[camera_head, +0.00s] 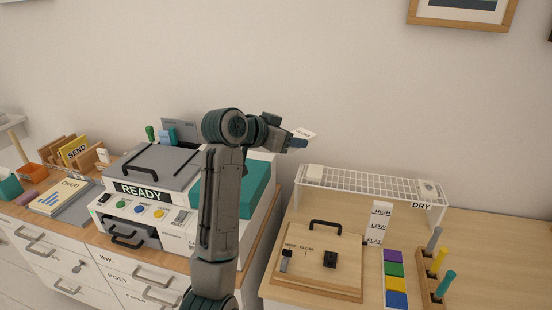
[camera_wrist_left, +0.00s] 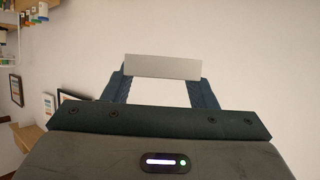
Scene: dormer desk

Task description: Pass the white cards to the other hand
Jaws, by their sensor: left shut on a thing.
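The white cards (camera_head: 305,133) show as one small white piece with a dark mark, raised in front of the bare wall. My left gripper (camera_head: 299,143) is shut on the white cards, which stick out past its fingertips. In the left wrist view the white cards (camera_wrist_left: 162,67) are a pale flat strip spanning the two blue fingers of my left gripper (camera_wrist_left: 160,90). I cannot tell how many cards there are. My right gripper is not in view.
A printer marked READY (camera_head: 140,190) stands behind my left arm. To the right are a white wire rack (camera_head: 365,183), a wooden board with a handle (camera_head: 318,262), coloured blocks (camera_head: 394,270) and a peg stand (camera_head: 430,285). The desk's right end (camera_head: 500,260) is clear.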

